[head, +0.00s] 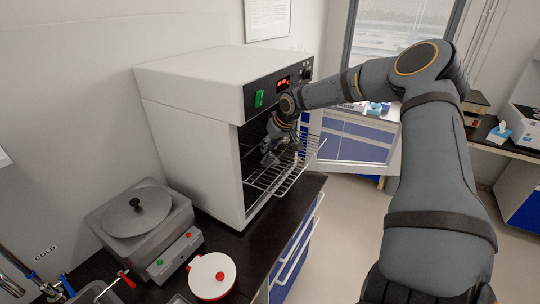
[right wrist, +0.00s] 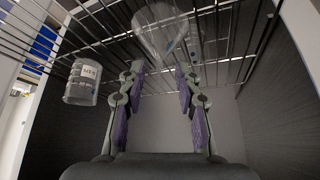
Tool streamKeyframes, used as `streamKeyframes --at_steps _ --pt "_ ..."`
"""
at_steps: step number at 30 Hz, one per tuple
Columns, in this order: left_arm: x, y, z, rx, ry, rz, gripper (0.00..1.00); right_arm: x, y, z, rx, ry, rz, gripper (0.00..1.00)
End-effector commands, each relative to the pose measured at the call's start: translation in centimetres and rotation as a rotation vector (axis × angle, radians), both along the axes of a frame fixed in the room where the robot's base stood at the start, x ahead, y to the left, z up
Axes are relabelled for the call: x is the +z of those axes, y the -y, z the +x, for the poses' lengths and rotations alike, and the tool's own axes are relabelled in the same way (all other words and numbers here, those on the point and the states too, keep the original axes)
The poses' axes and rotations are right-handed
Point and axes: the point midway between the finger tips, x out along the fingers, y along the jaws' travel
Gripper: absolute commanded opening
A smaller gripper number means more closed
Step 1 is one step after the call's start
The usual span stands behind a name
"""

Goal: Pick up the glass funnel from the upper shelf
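In the right wrist view, a clear glass piece that looks like the funnel (right wrist: 160,32) shows at the top, against the wire rack, just beyond my fingertips. Its outline is faint, so its exact shape is hard to tell. My right gripper (right wrist: 159,76) is open, with purple pads on both fingers and nothing between them. In the head view my right gripper (head: 272,152) is inside the open front of the white drying oven (head: 190,130), above a pulled-out wire shelf (head: 293,172). The funnel cannot be made out in the head view. My left gripper is out of sight.
A labelled glass beaker (right wrist: 81,84) is left of my fingers in the right wrist view. Dark oven walls stand close on both sides.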

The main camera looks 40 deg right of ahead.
Motion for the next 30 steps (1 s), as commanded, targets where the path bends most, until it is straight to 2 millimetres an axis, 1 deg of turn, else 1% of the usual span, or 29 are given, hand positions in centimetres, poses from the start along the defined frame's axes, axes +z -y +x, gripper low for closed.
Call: streamKeyframes --at_steps 1,3,8,15,22,30 --pt "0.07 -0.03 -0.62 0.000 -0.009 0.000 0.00 -0.22 0.07 0.14 0.000 -0.001 -0.003 0.33" --pt "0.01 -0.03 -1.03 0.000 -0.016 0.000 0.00 -0.35 0.05 0.25 0.000 0.002 -0.002 0.33" --pt "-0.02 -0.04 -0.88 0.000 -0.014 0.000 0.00 -0.35 0.05 0.24 0.000 0.002 -0.002 0.33" --pt "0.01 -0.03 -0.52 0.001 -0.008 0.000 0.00 -0.34 0.04 0.23 0.000 0.002 -0.002 0.01" --pt "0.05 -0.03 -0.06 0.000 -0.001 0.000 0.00 -0.38 0.02 0.19 0.001 0.001 -0.001 0.00" --pt "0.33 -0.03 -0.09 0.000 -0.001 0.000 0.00 -0.15 0.13 0.06 0.000 -0.001 0.000 0.00"
